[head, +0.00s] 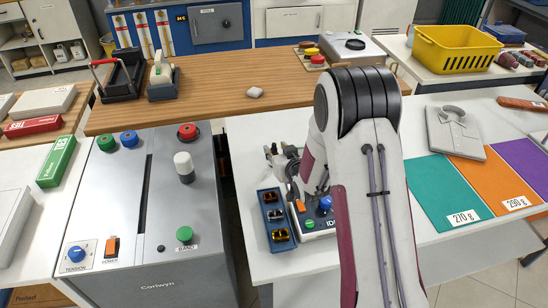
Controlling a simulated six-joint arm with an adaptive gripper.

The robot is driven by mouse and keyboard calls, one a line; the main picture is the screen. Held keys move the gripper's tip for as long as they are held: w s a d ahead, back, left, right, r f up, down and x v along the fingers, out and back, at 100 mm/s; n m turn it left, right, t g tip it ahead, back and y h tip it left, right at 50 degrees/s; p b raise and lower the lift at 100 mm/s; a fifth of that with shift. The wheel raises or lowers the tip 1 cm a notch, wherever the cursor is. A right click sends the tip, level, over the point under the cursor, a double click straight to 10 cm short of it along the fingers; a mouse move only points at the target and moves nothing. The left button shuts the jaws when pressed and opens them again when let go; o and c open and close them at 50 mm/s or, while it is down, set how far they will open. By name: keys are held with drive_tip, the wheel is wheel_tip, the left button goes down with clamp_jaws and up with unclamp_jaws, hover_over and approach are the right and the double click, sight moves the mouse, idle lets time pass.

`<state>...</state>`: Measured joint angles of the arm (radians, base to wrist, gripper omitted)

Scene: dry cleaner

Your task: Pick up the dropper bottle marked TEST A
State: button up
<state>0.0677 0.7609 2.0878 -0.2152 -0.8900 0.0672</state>
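I cannot make out a dropper bottle marked TEST A in the head view. My arm crosses the middle of the white table and hides part of it. What seems to be my gripper (284,158) is low over the table's left part, partly behind my own arm. Its fingers are too small and covered to tell whether they are open or shut, or whether anything is between them.
A blue tray (263,204) with small clips and a device with a blue knob (325,203) are close to my gripper. A grey machine (120,205) stands left, a wooden counter (215,80) behind. Coloured mats (440,190) and a folded shirt (455,132) lie right.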

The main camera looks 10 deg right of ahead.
sight(275, 146)
drive_tip(key=shift+x, duration=1.85)
drive_tip(key=shift+d, duration=0.1)
drive_tip(key=shift+r, duration=0.1)
clamp_jaws()
